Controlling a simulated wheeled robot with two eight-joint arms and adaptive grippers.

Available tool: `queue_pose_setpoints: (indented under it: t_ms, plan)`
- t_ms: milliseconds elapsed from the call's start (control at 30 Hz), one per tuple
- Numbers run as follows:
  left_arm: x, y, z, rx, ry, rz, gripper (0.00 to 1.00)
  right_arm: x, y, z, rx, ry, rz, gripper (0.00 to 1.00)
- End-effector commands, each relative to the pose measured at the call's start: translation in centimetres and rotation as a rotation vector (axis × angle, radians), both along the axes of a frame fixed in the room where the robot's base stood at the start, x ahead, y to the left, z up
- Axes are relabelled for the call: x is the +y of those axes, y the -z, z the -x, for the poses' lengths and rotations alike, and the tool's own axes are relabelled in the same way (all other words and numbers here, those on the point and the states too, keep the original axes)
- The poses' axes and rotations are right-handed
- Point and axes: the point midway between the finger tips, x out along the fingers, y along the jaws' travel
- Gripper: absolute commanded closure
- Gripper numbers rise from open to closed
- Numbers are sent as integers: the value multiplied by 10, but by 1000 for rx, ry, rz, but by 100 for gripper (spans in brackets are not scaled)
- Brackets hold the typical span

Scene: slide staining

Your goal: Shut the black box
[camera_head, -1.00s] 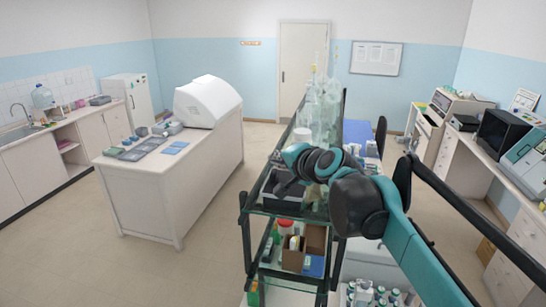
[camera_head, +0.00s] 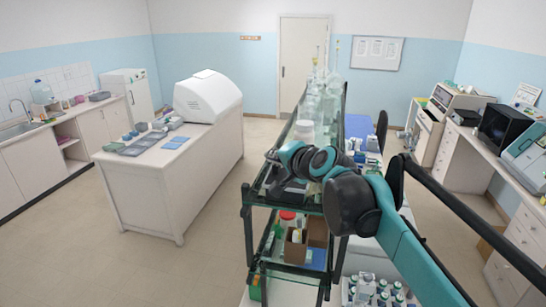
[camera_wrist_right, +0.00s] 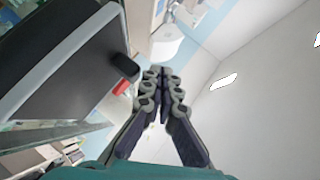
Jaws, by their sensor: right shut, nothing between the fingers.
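The black box (camera_wrist_right: 65,75) is large and close at the left of the right wrist view, a dark flat face with a pale grey rim. A small black tab (camera_wrist_right: 124,67) sticks out from its edge, with a red piece (camera_wrist_right: 121,88) just below. In the head view the box is mostly hidden behind my right arm on the shelf rack. I cannot tell how far its lid is open. My right gripper (camera_wrist_right: 162,75) is shut and empty, beside the tab and apart from it. It also shows over the rack in the head view (camera_head: 277,174). My left gripper is out of view.
The rack's upper glass shelf holds a white jar (camera_head: 303,130) and clear glassware (camera_head: 322,90) behind my arm. A cardboard box (camera_head: 295,245) stands on the shelf below. A white counter (camera_head: 155,190) with a white machine (camera_head: 207,96) is at left, across open floor.

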Motion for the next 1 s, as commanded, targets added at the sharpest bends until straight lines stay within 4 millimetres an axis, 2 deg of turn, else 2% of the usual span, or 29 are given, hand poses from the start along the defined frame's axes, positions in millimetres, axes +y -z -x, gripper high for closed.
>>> queue_pose_setpoints:
  t_ms: [233, 433, 533, 700, 900, 1000]
  plan:
    - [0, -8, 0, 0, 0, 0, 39, 0, -10, -2, 0, 0, 0, 100]
    - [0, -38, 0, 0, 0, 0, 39, 1, -48, -8, 1, 0, 1, 100]
    - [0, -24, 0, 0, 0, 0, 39, 7, -57, 11, 1, -2, 1, 100]
    - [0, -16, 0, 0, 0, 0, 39, 14, -83, 37, 0, -2, 2, 100]
    - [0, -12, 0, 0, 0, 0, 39, 18, -104, 56, 1, -1, 0, 100]
    - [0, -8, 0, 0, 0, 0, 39, 18, -103, 61, 1, -2, 8, 100]
